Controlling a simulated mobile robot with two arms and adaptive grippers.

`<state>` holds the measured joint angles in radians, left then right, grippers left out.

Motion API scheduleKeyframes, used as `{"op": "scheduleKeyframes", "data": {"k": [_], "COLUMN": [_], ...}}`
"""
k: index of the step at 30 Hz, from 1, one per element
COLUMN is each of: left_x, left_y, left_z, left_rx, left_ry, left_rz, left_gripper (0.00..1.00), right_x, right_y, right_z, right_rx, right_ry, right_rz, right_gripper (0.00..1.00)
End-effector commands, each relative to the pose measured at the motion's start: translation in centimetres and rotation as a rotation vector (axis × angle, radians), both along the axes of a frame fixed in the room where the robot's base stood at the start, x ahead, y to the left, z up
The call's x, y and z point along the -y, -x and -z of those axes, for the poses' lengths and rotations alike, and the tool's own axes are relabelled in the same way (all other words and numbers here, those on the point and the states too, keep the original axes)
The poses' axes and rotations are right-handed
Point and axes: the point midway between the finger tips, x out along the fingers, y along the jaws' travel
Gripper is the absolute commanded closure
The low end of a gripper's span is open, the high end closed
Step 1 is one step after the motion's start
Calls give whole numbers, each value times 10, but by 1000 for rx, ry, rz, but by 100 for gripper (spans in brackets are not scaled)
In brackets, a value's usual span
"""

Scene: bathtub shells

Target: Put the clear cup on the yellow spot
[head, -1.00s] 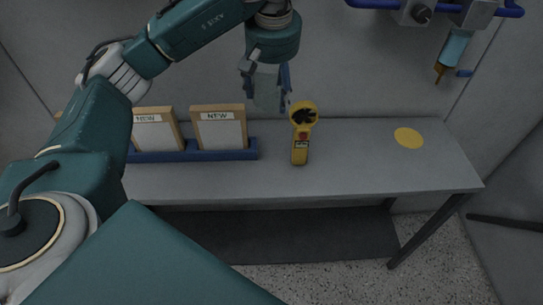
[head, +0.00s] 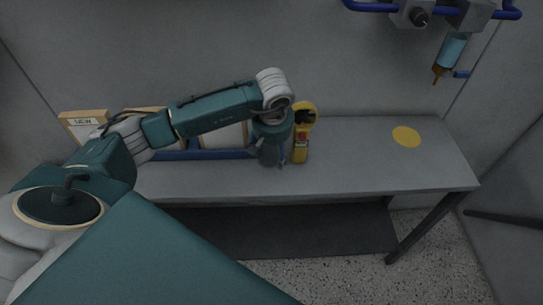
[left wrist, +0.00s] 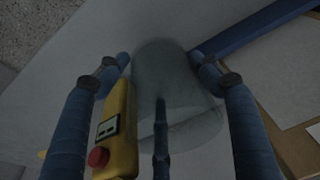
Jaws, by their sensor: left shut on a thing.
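The clear cup (left wrist: 172,75) is between the blue fingers of my left gripper (left wrist: 160,85) in the left wrist view, and the gripper is shut on it. In the head view my left gripper (head: 271,160) points down, low over the table, just left of a yellow handheld device. The cup is mostly hidden there by the gripper, and I cannot tell whether it touches the table. The yellow spot (head: 407,137) is a flat, bare disc on the right part of the table, well to the right of the gripper. My right gripper is not in view.
The yellow device (head: 301,138) stands close to the gripper and shows in the left wrist view (left wrist: 119,130). Framed cards (head: 84,124) stand in a blue rack (head: 175,155) at the left. The grey table (head: 355,165) is clear between device and spot. A bottle (head: 453,49) hangs upper right.

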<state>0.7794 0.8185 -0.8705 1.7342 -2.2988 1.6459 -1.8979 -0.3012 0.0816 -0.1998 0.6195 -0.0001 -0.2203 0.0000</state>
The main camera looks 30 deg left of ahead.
Motion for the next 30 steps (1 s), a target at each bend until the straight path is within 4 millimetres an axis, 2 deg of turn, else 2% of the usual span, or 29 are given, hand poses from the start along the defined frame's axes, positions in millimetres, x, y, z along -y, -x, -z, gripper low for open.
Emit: {"op": "scheduleKeyframes", "data": {"k": [7, 18, 19, 21, 22, 30], "left_x": [1, 0, 0, 0, 0, 0], "left_y": [1, 0, 0, 1, 1, 0], "left_z": [34, 40, 39, 38, 38, 38], "left_rx": [-3, 0, -1, -1, -1, -1], "left_ry": [1, 0, 0, 0, 0, 0], "left_rz": [1, 1, 1, 1, 1, 1], "left_gripper": [64, 64, 31, 17, 14, 14], "right_x": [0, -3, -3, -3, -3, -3], "right_y": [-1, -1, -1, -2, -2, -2], "right_z": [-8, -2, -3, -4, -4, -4], "right_rx": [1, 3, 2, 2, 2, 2], "right_ry": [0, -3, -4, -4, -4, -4], "right_rz": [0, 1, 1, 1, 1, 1], "right_gripper": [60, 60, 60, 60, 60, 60]}}
